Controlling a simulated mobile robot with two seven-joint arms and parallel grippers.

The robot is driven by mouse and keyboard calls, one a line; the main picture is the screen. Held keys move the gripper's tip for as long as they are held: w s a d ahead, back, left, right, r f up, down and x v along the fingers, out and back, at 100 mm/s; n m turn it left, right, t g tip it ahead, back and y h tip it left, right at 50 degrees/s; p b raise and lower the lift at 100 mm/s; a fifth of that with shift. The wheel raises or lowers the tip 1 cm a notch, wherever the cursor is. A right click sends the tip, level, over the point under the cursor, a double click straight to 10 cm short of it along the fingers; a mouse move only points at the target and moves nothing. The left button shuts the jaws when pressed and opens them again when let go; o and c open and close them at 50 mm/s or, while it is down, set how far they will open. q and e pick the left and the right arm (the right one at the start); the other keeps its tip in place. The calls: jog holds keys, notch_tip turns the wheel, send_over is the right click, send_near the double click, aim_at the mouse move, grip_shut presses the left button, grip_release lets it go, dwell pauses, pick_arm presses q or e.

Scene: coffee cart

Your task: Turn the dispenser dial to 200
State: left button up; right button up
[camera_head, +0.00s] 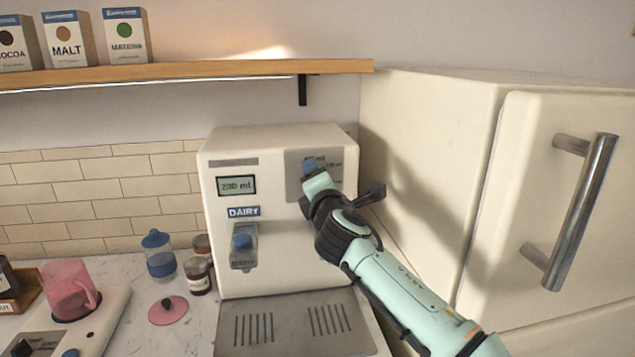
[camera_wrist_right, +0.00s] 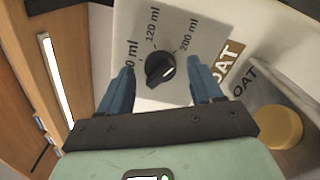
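The white dispenser (camera_head: 280,260) stands on the counter in the head view, with a small display (camera_head: 236,185) that seems to read 200 ml. Its black dial (camera_wrist_right: 160,69) shows in the right wrist view on a panel marked 120 ml and 200 ml, plus a partly hidden label at the left. The dial's long axis slants up and right, roughly towards 200 ml. My right gripper (camera_head: 312,172) is at the panel and hides the dial in the head view. In the wrist view its blue fingers (camera_wrist_right: 162,76) are open, one on each side of the dial, with gaps visible.
A white fridge-like cabinet (camera_head: 430,150) with a metal handle (camera_head: 585,210) stands close at the right. A wooden shelf (camera_head: 190,71) runs above. A pink jug (camera_head: 70,290), a blue-banded jar (camera_head: 160,262) and a pink lid (camera_head: 168,310) sit to the left.

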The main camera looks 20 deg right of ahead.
jog(key=shift+s+a, duration=0.1)
jog(key=shift+s, duration=0.2)
pick_arm(q)
jog(key=shift+t+y, duration=0.3)
jog(key=shift+t, duration=0.4)
jog(key=shift+w+a+f+b, duration=0.25)
jog(key=shift+w+f+b, duration=0.35)
jog(key=shift+f, duration=0.05)
jog(key=shift+w+a+f+b, duration=0.25)
jog(key=shift+w+f+b, duration=0.4)
jog(key=shift+f, duration=0.05)
jog(key=shift+w+a+f+b, duration=0.25)
jog(key=shift+w+f+b, duration=0.35)
jog(key=shift+f, duration=0.05)
pick_arm(e)
jog(key=v, duration=1.2)
jog(key=shift+s, duration=0.4)
